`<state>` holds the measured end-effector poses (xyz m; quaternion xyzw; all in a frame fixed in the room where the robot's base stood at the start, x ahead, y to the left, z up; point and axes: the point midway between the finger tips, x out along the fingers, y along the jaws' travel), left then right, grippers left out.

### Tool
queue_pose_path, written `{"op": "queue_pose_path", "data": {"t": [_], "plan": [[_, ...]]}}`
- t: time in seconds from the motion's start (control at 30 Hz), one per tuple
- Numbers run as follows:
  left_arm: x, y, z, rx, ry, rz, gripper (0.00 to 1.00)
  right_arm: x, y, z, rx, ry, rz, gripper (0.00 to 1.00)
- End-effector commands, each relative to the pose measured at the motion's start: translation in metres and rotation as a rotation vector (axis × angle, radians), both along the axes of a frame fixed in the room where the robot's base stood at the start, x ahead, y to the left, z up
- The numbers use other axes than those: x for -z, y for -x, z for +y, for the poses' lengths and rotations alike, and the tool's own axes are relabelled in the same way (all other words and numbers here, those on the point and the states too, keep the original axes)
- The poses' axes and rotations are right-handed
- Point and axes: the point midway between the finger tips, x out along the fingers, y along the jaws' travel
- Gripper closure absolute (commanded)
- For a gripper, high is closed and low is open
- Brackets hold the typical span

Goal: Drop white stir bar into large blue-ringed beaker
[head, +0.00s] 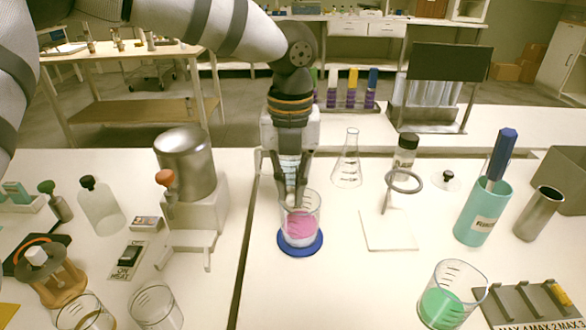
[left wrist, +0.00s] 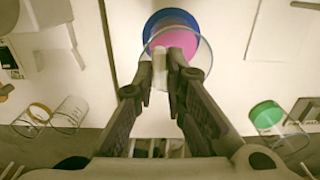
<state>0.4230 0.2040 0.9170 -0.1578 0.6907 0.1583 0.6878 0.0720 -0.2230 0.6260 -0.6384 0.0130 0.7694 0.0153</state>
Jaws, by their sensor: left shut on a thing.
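The large beaker (head: 303,222) with pink liquid stands upright on a blue ring base (head: 301,250) in the middle of the head view. The beaker also shows in the left wrist view (left wrist: 203,52), with the blue ring (left wrist: 160,18) beyond it. My left gripper (head: 292,196) points down at the beaker's mouth, its fingertips at about rim height. In the left wrist view my left gripper (left wrist: 164,80) is shut on the white stir bar (left wrist: 159,67), a short pale cylinder at the fingertips. The fingers mostly hide the bar in the head view. My right gripper is out of view.
A ring stand (head: 389,235) and an Erlenmeyer flask (head: 347,160) stand right of the beaker. A green-liquid beaker (head: 446,298) and teal holder (head: 482,215) are further right. A white dispenser stand with a metal pot (head: 186,165) is at left.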

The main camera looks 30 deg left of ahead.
Motion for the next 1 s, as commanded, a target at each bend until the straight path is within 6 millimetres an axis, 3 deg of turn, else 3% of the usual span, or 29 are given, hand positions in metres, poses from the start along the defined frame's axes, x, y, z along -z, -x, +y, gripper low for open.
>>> {"op": "queue_pose_path", "data": {"t": [0.27,0.3,0.37,0.67,0.77,1.0], "plan": [[0.000,0.000,0.000,0.000,0.001,-0.005,1.00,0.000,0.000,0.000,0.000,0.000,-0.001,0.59],[0.000,0.000,0.000,0.000,0.001,-0.005,0.79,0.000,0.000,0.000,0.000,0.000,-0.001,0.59],[0.000,0.000,0.000,0.000,0.001,-0.005,0.66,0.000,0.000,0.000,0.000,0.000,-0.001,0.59],[-0.002,0.000,0.000,0.000,0.001,-0.006,0.65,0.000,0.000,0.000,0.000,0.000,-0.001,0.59],[-0.014,-0.001,0.000,0.001,0.001,-0.009,0.65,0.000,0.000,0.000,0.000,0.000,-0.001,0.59],[-0.079,-0.001,0.000,0.000,0.001,-0.009,0.65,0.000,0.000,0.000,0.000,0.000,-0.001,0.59]]}}
